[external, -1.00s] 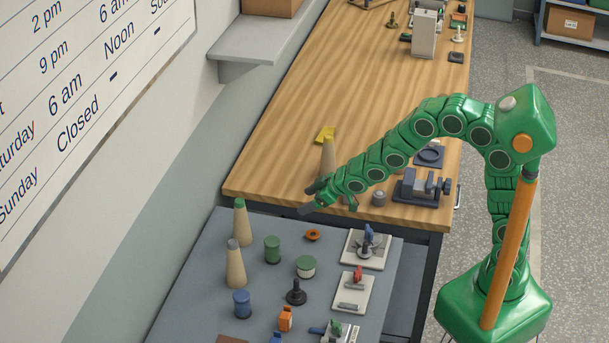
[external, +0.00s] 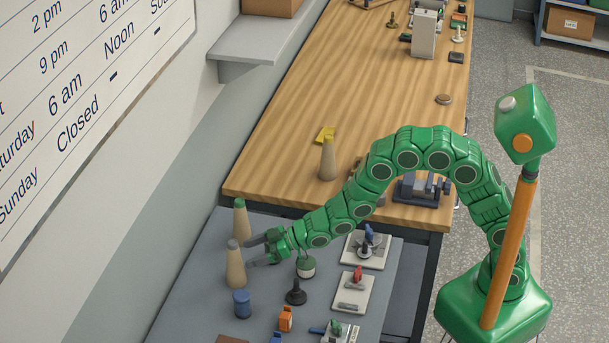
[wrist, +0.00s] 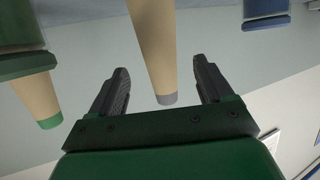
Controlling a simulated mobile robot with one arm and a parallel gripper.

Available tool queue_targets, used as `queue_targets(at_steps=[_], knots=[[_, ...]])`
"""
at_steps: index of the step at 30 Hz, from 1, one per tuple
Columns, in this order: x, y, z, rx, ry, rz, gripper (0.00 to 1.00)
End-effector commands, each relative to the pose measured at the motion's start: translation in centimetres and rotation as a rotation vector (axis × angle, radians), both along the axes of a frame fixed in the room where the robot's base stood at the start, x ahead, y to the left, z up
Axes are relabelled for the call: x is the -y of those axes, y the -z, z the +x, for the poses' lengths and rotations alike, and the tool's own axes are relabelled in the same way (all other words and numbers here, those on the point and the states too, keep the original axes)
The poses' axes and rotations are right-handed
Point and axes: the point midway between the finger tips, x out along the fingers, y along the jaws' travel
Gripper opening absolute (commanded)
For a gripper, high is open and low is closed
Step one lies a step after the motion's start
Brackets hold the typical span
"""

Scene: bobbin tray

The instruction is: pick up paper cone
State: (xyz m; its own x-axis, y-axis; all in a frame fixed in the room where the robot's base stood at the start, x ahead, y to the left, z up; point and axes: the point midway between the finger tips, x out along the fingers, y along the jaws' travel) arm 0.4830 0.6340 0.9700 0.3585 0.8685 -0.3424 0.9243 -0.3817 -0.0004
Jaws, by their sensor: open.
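Three tan paper cones show in the external view. One with a grey tip (external: 236,268) stands upright on the grey table, one with a green tip (external: 241,220) stands just behind it, and one with a yellow tip (external: 328,162) stands on the wooden bench. My gripper (external: 251,252) is open, its fingers pointing left at the upper part of the grey-tipped cone. In the wrist view the grey-tipped cone (wrist: 153,45) appears between the open fingers (wrist: 160,75), with space on both sides. The green-tipped cone (wrist: 30,95) is outside the fingers, at left.
The wall and shelf (external: 260,45) are to the left.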

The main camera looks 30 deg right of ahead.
Motion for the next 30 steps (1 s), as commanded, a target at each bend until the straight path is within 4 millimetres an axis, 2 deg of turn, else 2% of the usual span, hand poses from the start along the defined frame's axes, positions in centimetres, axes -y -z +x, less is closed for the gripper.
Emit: queue_targets(at_steps=[11, 23, 30], knots=[[-1.7, 0.6, 0.7, 0.000, 0.001, -0.001, 0.80], [-5.2, 1.7, 2.2, 0.000, 0.001, 0.001, 0.80], [-5.6, 1.9, 2.3, -0.001, 0.001, -0.001, 0.80]])
